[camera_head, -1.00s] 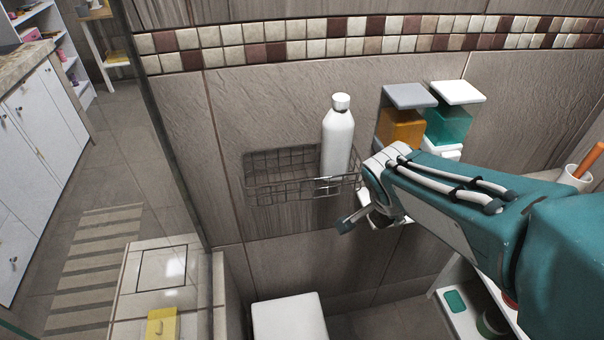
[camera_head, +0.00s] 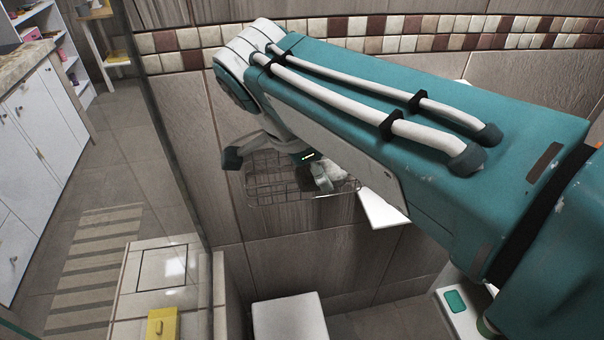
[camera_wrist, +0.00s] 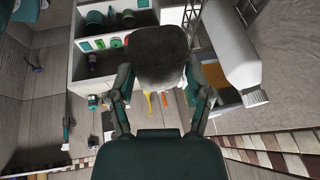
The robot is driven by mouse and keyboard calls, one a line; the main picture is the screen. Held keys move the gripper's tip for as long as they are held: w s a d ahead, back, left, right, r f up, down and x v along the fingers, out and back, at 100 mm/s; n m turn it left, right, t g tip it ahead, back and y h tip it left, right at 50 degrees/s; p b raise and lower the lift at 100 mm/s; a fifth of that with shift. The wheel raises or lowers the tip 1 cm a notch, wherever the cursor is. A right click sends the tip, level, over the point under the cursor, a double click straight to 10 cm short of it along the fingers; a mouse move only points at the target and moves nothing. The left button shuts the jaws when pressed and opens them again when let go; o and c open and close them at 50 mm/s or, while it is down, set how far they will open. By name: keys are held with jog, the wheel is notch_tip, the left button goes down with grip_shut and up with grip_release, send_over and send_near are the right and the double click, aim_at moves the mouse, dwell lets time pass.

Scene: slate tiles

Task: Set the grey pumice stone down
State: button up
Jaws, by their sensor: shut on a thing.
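The grey pumice stone (camera_wrist: 160,55) shows in the wrist view as a dark, rounded block. My gripper (camera_wrist: 160,78) is shut on it, with one finger at each side. In the head view my gripper (camera_head: 278,168) is in front of the wire basket (camera_head: 262,193) on the tiled wall, overlapping its upper part. The stone cannot be made out there. Whether it touches the basket cannot be told.
A white bottle (camera_wrist: 232,45) is close to the right of the stone in the wrist view; my arm mostly hides it in the head view. A white stool (camera_head: 288,318) stands below. A yellow object (camera_head: 161,324) lies on the tiled ledge at lower left.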

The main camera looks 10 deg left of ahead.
jog(key=shift+s+a+r, duration=0.25)
jog(key=shift+a+r, duration=0.05)
jog(key=shift+r, duration=0.1)
jog(key=w+a+f, duration=0.1)
jog(key=w, duration=0.1)
jog(key=w+a+f, duration=0.1)
jog(key=w+a, duration=0.1)
jog(key=w+a+f, duration=0.1)
jog(key=w, duration=0.2)
jog(key=shift+a+f, duration=0.25)
jog(key=shift+f, duration=0.15)
send_over(292, 179)
jog(key=s, duration=0.2)
jog(key=f, duration=0.3)
jog(key=a+f, duration=0.1)
jog(key=f, duration=0.1)
jog(key=shift+w+f, duration=0.2)
jog(key=shift+f, duration=0.1)
jog(key=shift+w+f, duration=0.15)
jog(key=shift+f, duration=1.6)
jog(key=shift+f, duration=0.1)
jog(key=o, duration=1)
jog(key=v, duration=1.2)
